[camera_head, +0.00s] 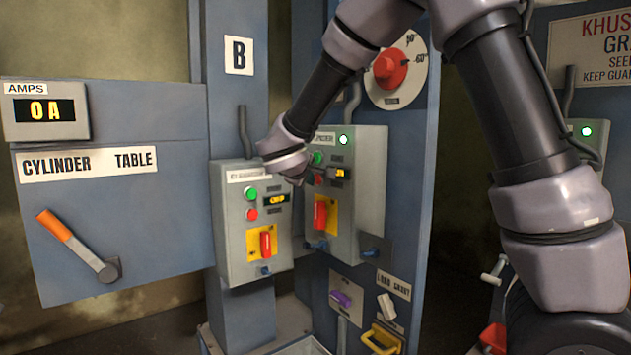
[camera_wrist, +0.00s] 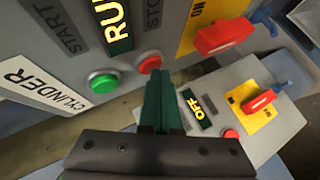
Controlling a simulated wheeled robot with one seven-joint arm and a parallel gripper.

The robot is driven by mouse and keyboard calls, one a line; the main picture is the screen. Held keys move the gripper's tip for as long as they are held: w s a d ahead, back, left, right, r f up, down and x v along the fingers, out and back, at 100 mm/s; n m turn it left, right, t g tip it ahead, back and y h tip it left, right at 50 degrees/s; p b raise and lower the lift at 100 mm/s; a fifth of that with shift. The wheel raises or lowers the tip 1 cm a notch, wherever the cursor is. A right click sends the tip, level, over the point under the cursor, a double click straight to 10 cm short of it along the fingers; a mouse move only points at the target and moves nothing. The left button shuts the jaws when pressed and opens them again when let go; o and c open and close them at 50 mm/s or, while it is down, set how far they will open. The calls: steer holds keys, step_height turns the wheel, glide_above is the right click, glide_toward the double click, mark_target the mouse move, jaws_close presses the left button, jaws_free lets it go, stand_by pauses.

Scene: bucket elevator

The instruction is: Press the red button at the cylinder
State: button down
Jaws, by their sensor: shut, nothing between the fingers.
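The cylinder box (camera_head: 372,185) is a grey control box; its label "CYLINDER" (camera_wrist: 40,85) is legible in the wrist view. Its red button (camera_wrist: 148,63) sits beside a green button (camera_wrist: 103,82), near a display reading RUN (camera_wrist: 115,22). In the head view the red button (camera_head: 317,179) is close to my wrist. My gripper (camera_wrist: 162,78) is shut and empty, its fingertips right at the red button's lower edge in the wrist view. I cannot tell whether they touch it. In the head view the fingertips are mostly hidden behind my wrist.
A second grey box (camera_head: 228,225) stands to the left, with its own green and red buttons and an OFF display (camera_wrist: 202,105). Both boxes have red switches on yellow plates. A crank lever (camera_head: 75,243) is on the cylinder table panel (camera_head: 150,220). A lamp (camera_head: 343,140) glows.

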steer(key=shift+w+d, duration=0.1)
steer(key=shift+d, duration=0.1)
stand_by(0.3)
steer(key=shift+s+a, duration=0.5)
steer(key=shift+a, duration=0.25)
steer(key=s+a, duration=0.2)
steer(key=a, duration=0.2)
steer(key=shift+s+a, duration=0.1)
steer(key=shift+s, duration=0.3)
stand_by(0.5)
